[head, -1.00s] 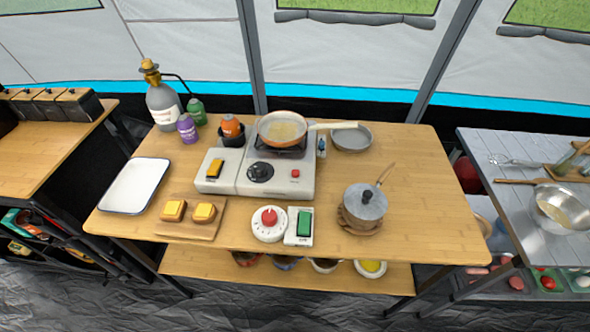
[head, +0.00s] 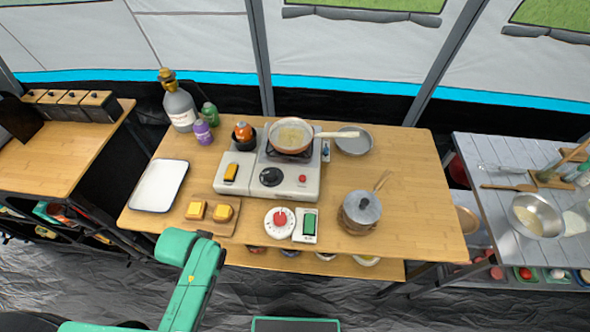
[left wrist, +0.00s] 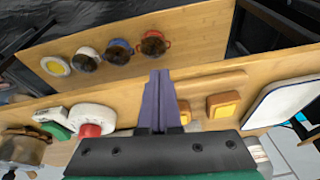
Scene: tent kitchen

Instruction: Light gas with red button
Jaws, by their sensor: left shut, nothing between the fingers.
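A white gas stove (head: 245,182) stands on the wooden table with a small red button (head: 302,178) at its front right and a black knob (head: 271,177) left of the button. A pan (head: 291,137) sits on the burner; I cannot tell whether there is a flame. In the left wrist view my left gripper (left wrist: 160,78) is shut and empty, over the table's front edge, apart from the stove. My left arm shows low in the head view, its fingers not visible there. The right gripper is not in view.
A white round dial with a red knob (head: 280,217) and a device with a green face (head: 306,224) lie before the stove. The table's right side is clear.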

